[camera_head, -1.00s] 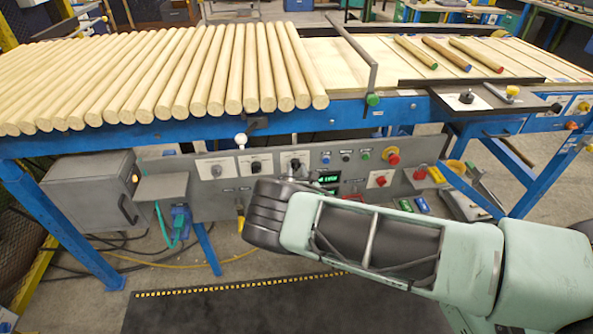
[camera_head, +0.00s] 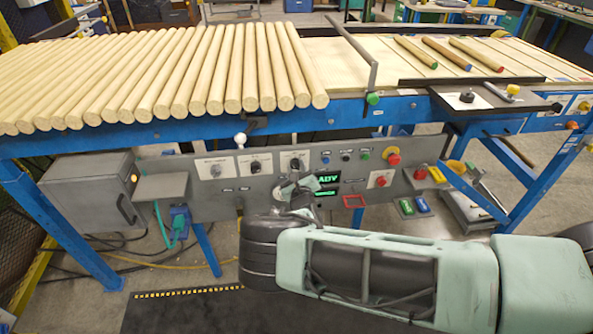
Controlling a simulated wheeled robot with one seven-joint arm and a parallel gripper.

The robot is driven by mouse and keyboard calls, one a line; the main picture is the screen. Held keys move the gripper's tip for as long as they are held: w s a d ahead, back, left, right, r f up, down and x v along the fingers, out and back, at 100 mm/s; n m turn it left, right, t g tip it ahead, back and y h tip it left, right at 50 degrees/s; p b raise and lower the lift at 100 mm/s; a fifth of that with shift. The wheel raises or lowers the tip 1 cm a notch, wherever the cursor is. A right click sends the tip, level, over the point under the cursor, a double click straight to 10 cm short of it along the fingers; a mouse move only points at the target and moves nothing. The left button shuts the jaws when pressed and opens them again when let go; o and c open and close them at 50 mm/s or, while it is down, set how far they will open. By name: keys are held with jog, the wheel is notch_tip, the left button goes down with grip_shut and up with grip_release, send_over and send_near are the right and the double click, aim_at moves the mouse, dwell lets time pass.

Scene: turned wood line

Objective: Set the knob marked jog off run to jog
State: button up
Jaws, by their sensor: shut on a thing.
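My forearm lies in front of the lower panel.
Small buttons, a red emergency button (camera_head: 393,158) and a red knob (camera_head: 381,180) are farther right. Wooden rods (camera_head: 200,75) lie on the blue-framed table above. A grey box (camera_head: 100,190) stands at left.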

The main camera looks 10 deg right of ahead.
jog(key=shift+n, duration=0.3)
jog(key=o, duration=1)
jog(key=s, duration=0.5)
jog(key=s+a+b, duration=0.1)
jog(key=s, duration=1.1)
jog(key=shift+s+a, duration=0.2)
jog(key=shift+a, duration=0.2)
